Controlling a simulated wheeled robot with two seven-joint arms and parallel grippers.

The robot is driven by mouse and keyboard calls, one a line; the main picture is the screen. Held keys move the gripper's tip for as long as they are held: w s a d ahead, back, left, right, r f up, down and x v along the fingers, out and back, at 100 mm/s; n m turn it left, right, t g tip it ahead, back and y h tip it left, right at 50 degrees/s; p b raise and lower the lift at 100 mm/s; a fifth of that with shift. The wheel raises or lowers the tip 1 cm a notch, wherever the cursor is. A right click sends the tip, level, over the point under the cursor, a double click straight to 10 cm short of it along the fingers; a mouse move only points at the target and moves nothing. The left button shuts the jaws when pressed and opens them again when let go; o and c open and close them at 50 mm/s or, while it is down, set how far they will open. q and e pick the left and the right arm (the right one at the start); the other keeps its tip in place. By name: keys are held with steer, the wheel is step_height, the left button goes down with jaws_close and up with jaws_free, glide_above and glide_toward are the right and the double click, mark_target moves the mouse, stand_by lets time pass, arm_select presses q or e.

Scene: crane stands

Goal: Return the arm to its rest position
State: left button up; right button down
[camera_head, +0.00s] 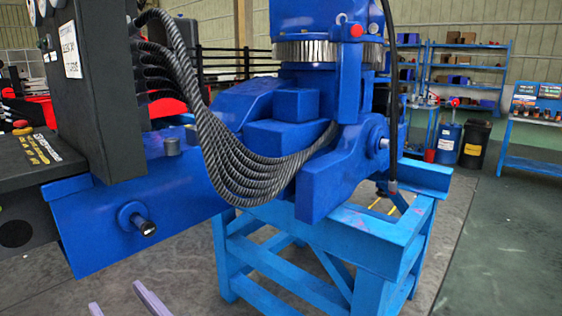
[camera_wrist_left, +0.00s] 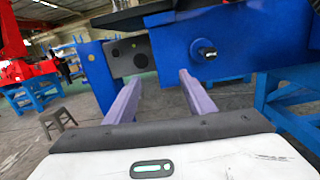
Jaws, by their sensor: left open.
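My left gripper (camera_head: 124,298) shows only as two pale purple fingertips at the bottom edge of the head view. In the left wrist view its two purple fingers (camera_wrist_left: 160,92) stand well apart with nothing between them. The gripper is open and empty. It is below and apart from the blue beam (camera_head: 140,215) of the crane, which has a round pin (camera_head: 138,220) sticking out of its side. The same pin (camera_wrist_left: 204,54) shows beyond the right finger in the wrist view. The rest of my left arm is hidden. My right gripper is in neither view.
A blue crane (camera_head: 320,25) stands on a blue steel stand (camera_head: 395,235), with a bundle of grey hoses (camera_head: 225,165) hanging in front. Shelves (camera_head: 465,75) and barrels (camera_head: 473,143) are at the back right. The floor (camera_head: 505,250) at right is clear. A stool (camera_wrist_left: 58,122) stands left in the wrist view.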

arm_select(q)
steer(key=a+r+m+t+y, duration=0.3)
steer(key=a+r+m, duration=0.1)
steer(key=a, duration=0.8)
steer(key=s+d+f+n+g+h, duration=0.15)
steer(key=f+n+h, duration=0.35)
steer(key=f, duration=1)
steer(key=s+d+f+n+g+h, duration=0.1)
steer(key=s+f+n+g+h, duration=0.45)
steer(key=f, duration=1.05)
steer(key=s+d+f+n+h, duration=0.6)
steer(key=s+f+n+h, duration=0.25)
steer(key=s+n, duration=0.35)
steer(key=w+d+n, duration=0.2)
steer(key=d+n, duration=0.4)
steer(key=d, duration=0.7)
steer(key=shift+f+t+h, duration=0.15)
steer(key=shift+t+h, duration=0.15)
steer(key=shift+h, duration=0.1)
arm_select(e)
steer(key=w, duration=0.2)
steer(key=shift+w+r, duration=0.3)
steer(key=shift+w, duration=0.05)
